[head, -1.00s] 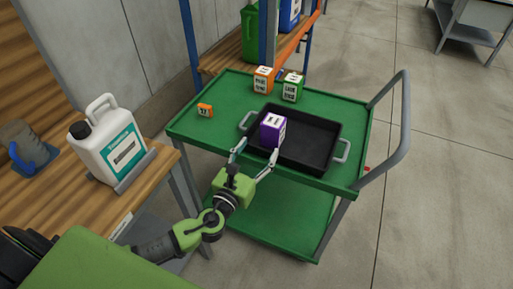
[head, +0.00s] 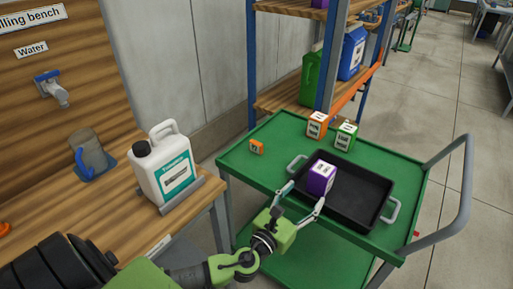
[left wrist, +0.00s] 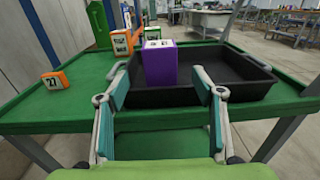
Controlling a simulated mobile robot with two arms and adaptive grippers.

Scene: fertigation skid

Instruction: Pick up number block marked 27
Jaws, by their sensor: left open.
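The small orange number block (head: 257,148) stands on the green cart top near its left edge. It also shows at the left of the left wrist view (left wrist: 54,82), where its face reads 27. My left gripper (head: 303,196) is open and empty, with its fingers spread at the near side of the black tray. In the left wrist view the open fingers (left wrist: 160,88) point toward a purple block (left wrist: 160,64), with the 27 block off to their left. My right gripper is not in view.
The purple block (head: 321,178) is at the black tray (head: 358,205) on the cart (head: 240,165). An orange-and-white block (head: 316,125) and a green-and-white block (head: 345,136) stand behind. A white jug (head: 165,165) stands on the wooden bench. Cart surface around the 27 block is clear.

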